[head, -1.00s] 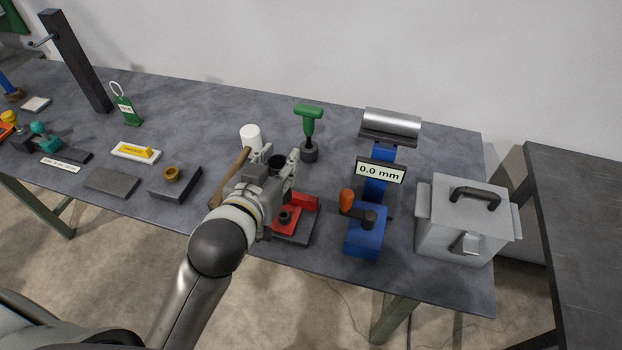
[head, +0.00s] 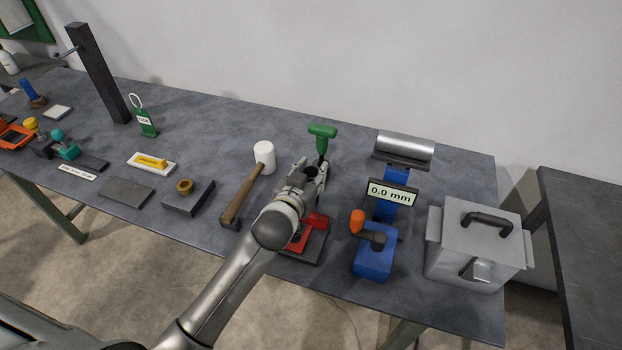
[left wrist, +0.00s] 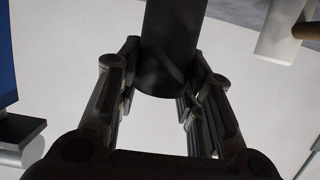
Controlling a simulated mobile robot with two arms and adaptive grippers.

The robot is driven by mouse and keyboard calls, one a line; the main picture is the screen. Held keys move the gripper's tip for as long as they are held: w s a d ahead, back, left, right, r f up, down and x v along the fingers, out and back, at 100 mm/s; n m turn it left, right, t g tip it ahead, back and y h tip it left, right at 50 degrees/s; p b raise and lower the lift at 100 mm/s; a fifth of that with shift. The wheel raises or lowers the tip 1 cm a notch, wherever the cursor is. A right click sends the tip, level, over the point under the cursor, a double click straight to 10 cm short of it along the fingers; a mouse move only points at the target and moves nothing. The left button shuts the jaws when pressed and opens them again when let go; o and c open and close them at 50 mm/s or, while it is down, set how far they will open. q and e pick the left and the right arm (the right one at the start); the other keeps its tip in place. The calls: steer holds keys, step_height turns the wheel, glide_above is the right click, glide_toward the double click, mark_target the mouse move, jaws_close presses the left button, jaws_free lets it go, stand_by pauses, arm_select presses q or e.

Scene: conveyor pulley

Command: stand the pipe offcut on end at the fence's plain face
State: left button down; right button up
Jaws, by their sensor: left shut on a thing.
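The pipe offcut is a dark cylinder (left wrist: 170,45) between the two fingers of my left gripper (left wrist: 160,95) in the left wrist view. In the head view the left gripper (head: 305,178) is shut on the pipe, whose dark rim (head: 309,169) shows between the fingers. The gripper is above the bench, over the back of a red fixture (head: 315,221) on a dark base (head: 304,252). This may be the fence; its faces are partly hidden by my wrist. I cannot tell whether the pipe's lower end touches anything. My right gripper is not in view.
A green-handled tool (head: 322,132) stands just behind the gripper. A mallet (head: 247,190) lies to the left. A blue device with a 0.0 mm display (head: 390,192) and a grey lidded box (head: 478,245) stand to the right.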

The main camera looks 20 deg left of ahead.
arm_select(q)
steer(key=shift+f, duration=1.05)
steer(key=shift+f, duration=0.15)
steer(key=c, duration=1)
jaws_free()
steer(key=b+v, duration=0.1)
steer(key=v, duration=1.1)
steer(key=shift+d, duration=0.1)
